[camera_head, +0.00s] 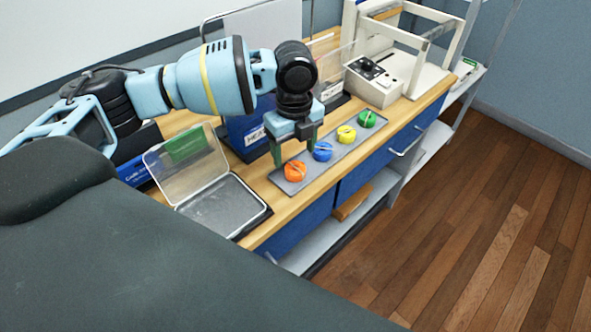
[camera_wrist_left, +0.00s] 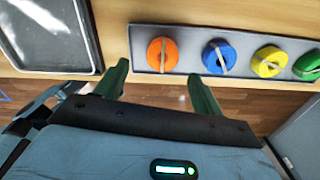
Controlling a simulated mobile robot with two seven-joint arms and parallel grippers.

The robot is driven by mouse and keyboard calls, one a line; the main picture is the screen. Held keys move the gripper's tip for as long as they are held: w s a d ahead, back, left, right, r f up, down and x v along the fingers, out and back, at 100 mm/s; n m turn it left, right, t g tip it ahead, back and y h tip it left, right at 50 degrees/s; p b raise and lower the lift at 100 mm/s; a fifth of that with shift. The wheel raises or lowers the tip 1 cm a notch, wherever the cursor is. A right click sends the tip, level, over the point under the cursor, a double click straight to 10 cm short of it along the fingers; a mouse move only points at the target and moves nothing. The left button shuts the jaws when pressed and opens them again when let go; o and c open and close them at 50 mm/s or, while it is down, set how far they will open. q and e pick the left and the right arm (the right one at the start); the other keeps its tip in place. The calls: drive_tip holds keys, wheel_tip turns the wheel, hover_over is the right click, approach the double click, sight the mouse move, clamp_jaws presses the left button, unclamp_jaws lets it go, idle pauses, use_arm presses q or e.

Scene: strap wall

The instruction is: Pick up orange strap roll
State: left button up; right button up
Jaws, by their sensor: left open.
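The orange strap roll (camera_head: 294,171) sits at the near left end of a grey tray on the bench, with a light band across it. It also shows in the left wrist view (camera_wrist_left: 162,54), ahead of and between my finger directions. My left gripper (camera_head: 296,158) is open and empty, its green fingers hanging above the tray close to the orange roll. In the left wrist view the two fingers of my left gripper (camera_wrist_left: 160,82) are spread apart, with the orange roll beyond their tips. My right gripper is not in view.
Blue (camera_head: 323,151), yellow (camera_head: 346,134) and green (camera_head: 367,118) rolls follow in a row on the grey tray (camera_head: 286,187). A clear-lidded open case (camera_head: 225,205) stands to the left. A control box (camera_head: 374,82) and white frame stand at the back right.

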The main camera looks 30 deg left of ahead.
sight(294, 167)
use_arm(q)
drive_tip(key=shift+w+a+f, duration=0.1)
drive_tip(key=shift+w+f, duration=0.05)
drive_tip(key=shift+f, duration=1.35)
drive_tip(key=shift+w+a+f, duration=0.1)
drive_tip(key=shift+f, duration=1.35)
drive_tip(key=shift+c, duration=0.2)
drive_tip(key=c, duration=1)
drive_tip(key=shift+r, duration=0.1)
drive_tip(key=shift+r, duration=0.6)
wheel_tip(294, 167, up, 2)
drive_tip(key=shift+d+r, duration=0.1)
drive_tip(key=shift+r, duration=0.1)
drive_tip(key=s+d, duration=0.3)
drive_tip(key=d, duration=0.1)
drive_tip(key=s+d, duration=0.3)
drive_tip(key=s, duration=0.1)
drive_tip(key=s+d+r, duration=0.1)
drive_tip(key=s+d, duration=0.2)
drive_tip(key=d, duration=0.1)
drive_tip(key=shift+s+d+r, duration=0.1)
drive_tip(key=shift+s+d, duration=0.25)
drive_tip(key=shift+s, duration=0.05)
